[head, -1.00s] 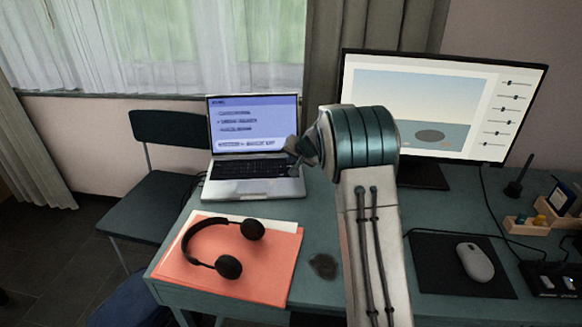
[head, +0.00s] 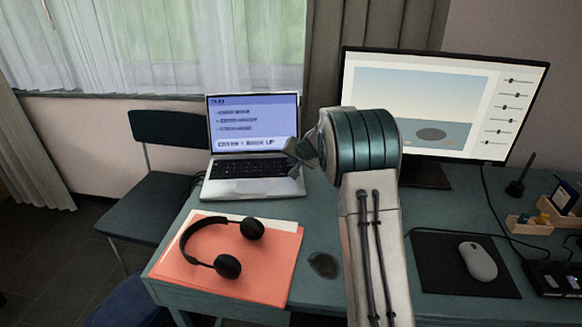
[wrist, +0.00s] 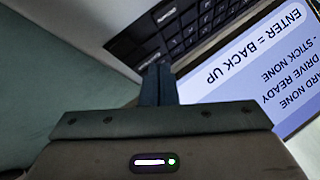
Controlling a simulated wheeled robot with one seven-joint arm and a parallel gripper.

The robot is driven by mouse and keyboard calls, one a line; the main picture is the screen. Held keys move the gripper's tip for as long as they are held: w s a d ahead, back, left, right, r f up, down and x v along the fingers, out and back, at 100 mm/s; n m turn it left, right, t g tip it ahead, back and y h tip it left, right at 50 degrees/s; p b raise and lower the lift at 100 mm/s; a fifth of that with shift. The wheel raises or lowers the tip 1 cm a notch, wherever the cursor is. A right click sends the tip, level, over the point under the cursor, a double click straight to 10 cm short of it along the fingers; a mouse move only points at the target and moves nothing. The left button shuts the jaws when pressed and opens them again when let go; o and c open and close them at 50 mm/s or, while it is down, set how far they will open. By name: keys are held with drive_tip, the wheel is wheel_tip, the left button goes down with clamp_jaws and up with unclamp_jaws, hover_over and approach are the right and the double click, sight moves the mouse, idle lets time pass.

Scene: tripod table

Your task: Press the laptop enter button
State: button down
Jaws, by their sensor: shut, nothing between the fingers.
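The open laptop (head: 222,189) stands at the back left of the table, its lit screen (head: 252,113) facing me. The screen's bottom line reads "ENTER = BACK UP". My gripper (head: 291,163) is at the laptop's right side, partly hidden behind my arm. In the wrist view its shut, empty fingers (wrist: 158,82) point at the edge of the black keyboard (wrist: 150,35), beside the screen (wrist: 270,65). The fingertips overlap the keys near them, so I cannot make out the enter key or tell whether they touch.
Headphones (head: 229,266) lie on an orange folder (head: 270,278) in front of the laptop. A large monitor (head: 425,110) stands to the right, with a mouse (head: 477,261) on a black mat (head: 440,265). A chair (head: 150,200) is at the left.

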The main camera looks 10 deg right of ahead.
drive_tip(key=shift+f, duration=0.25)
drive_tip(key=shift+r, duration=0.15)
idle(0.4)
drive_tip(key=shift+r, duration=0.6)
drive_tip(key=shift+r+p, duration=2)
drive_tip(key=shift+r, duration=0.55)
